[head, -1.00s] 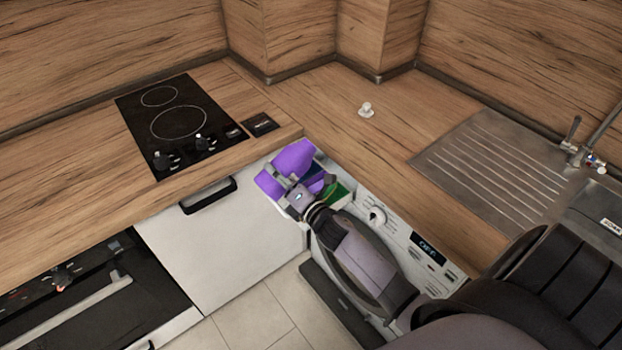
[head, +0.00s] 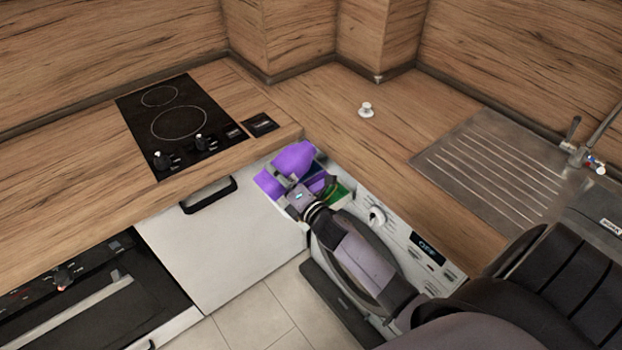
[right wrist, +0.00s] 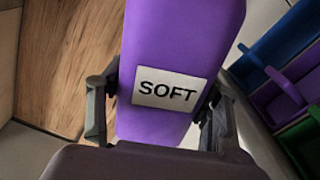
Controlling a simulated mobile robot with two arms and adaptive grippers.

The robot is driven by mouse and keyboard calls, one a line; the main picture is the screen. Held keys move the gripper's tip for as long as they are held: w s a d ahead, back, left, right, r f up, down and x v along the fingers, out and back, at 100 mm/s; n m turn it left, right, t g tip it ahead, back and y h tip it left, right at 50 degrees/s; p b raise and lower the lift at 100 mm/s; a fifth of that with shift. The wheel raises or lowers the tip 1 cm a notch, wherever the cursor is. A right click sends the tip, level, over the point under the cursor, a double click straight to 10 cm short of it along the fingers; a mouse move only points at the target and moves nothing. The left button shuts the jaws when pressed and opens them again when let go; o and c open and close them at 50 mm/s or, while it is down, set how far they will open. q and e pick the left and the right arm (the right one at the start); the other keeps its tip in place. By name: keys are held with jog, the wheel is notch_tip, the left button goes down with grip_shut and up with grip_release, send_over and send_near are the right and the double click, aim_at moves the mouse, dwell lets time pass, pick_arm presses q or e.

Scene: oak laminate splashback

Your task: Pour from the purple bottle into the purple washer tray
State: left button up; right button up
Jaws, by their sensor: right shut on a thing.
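The purple bottle (head: 292,159) is in my right gripper (head: 286,181), above the open washer drawer. In the right wrist view, the two fingers (right wrist: 160,112) are shut on either side of the bottle (right wrist: 182,45), around its white "SOFT" label. In the head view the bottle looks tilted; its mouth cannot be made out. The purple washer tray (right wrist: 287,88) lies between a blue and a green compartment, to the right of the bottle in the wrist view. In the head view it is partly hidden by my gripper (head: 317,184). My left gripper is not in view.
The blue compartment (right wrist: 280,42) and green compartment (right wrist: 303,143) flank the purple one. The washer's control panel (head: 400,235) is below the wooden counter (head: 330,105). A black hob (head: 180,120) is to the left, a steel sink drainer (head: 490,165) to the right.

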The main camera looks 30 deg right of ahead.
jog(key=shift+a+r+m, duration=0.1)
jog(key=shift+r+m, duration=0.1)
jog(key=shift+m, duration=0.2)
dwell(0.6)
jog(key=shift+f, duration=0.15)
dwell(0.9)
